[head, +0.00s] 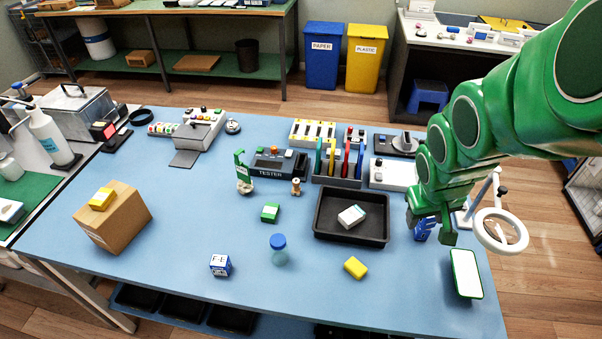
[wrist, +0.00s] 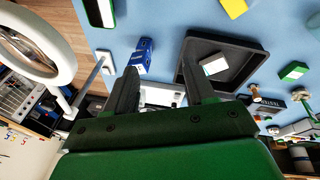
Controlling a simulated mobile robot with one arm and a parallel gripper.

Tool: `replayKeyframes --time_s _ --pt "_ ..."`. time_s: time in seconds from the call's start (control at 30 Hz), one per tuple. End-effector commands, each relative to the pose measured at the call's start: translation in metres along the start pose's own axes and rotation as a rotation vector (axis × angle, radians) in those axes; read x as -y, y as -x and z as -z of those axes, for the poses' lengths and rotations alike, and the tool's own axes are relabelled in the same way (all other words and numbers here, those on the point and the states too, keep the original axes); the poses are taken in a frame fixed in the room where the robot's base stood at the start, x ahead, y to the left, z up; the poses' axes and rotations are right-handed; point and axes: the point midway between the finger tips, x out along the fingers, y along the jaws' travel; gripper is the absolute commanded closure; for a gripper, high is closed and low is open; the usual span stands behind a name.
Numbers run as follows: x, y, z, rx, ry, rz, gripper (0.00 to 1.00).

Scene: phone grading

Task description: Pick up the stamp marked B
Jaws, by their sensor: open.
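My gripper (head: 433,228) is open and empty over the right part of the blue table, close beside a blue box (head: 424,234). In the wrist view its two fingers (wrist: 163,75) are apart, with the blue box (wrist: 143,56) beyond them. No letter B is readable in either view. A small tan piece (head: 296,187), possibly a wooden stamp, stands in front of the tester (head: 272,171), well left of my gripper. Whether it carries a mark cannot be told.
A black tray (head: 335,234) holding a small white box (head: 352,215) lies left of my gripper. A white-faced phone (head: 467,273) and a ring magnifier (head: 500,231) are to the right. A yellow block (head: 355,267) and a blue-capped bottle (head: 279,252) stand near the front.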

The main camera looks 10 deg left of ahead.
Motion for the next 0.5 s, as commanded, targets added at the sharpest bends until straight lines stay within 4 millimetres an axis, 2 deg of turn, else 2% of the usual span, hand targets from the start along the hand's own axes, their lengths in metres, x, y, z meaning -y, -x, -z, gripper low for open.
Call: replayKeyframes --time_s 0.1,0.27,0.5 --pt "0.002 -0.022 0.031 -0.066 0.059 0.001 0.46" --pt "0.011 -0.048 0.073 -0.169 0.141 0.016 0.46" --pt "0.040 -0.083 0.130 -0.331 0.256 0.075 0.46"
